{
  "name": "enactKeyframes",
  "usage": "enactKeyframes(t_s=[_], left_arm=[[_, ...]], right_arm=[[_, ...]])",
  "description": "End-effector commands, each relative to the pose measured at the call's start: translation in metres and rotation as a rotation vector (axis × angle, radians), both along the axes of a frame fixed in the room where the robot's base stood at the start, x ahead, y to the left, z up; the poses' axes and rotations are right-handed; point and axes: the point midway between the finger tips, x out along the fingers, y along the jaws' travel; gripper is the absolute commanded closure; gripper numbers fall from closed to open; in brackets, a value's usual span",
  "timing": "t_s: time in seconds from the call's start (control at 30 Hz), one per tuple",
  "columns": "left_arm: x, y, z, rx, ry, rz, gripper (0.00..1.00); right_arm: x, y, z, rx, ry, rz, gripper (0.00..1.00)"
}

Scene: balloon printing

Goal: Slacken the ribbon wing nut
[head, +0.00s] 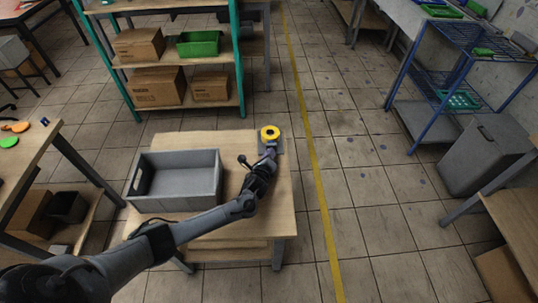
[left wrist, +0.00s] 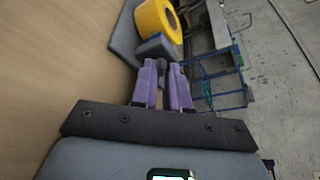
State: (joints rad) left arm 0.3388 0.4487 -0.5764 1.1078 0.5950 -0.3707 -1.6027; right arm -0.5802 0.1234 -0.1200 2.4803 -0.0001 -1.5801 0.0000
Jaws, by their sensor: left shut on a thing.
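The yellow ribbon roll (head: 269,133) sits on a grey plate at the far right corner of the small wooden table (head: 225,143). The roll also shows at the top of the left wrist view (left wrist: 157,18), beside the grey plate (left wrist: 124,40). My left gripper (head: 269,150) reaches across the table to the near side of the roll. In the left wrist view its purple fingers (left wrist: 166,70) are shut on a small dark grey piece, which looks like the wing nut (left wrist: 161,72). The fingers largely hide it. My right gripper is in neither view.
A grey open crate (head: 181,203) stands on the table left of my left forearm and looks empty. A green-framed shelf (head: 240,50) with boxes stands behind. Clear floor with a yellow line (head: 316,185) lies right of the table.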

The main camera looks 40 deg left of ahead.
Motion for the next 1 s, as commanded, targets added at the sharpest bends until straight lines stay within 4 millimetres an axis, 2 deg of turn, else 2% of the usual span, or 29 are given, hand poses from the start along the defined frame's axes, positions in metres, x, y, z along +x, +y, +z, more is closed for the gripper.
enactKeyframes(t_s=[0.33, 0.37, 0.5, 0.83, 1.0], left_arm=[[-0.001, 0.001, -0.002, -0.001, 0.004, 0.002, 1.0], [-0.001, 0.001, -0.002, -0.001, 0.003, 0.003, 0.81], [-0.001, 0.001, -0.002, -0.001, 0.002, 0.002, 0.62], [-0.002, -0.001, 0.0, -0.001, 0.001, 0.0, 0.62], [-0.016, -0.008, 0.006, 0.0, 0.002, -0.001, 0.62]], right_arm=[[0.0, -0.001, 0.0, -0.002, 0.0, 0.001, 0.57], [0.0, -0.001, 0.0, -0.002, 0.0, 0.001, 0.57], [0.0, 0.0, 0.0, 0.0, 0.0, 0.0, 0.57], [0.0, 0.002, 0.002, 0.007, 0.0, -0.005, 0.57], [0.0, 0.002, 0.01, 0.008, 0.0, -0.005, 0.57]])
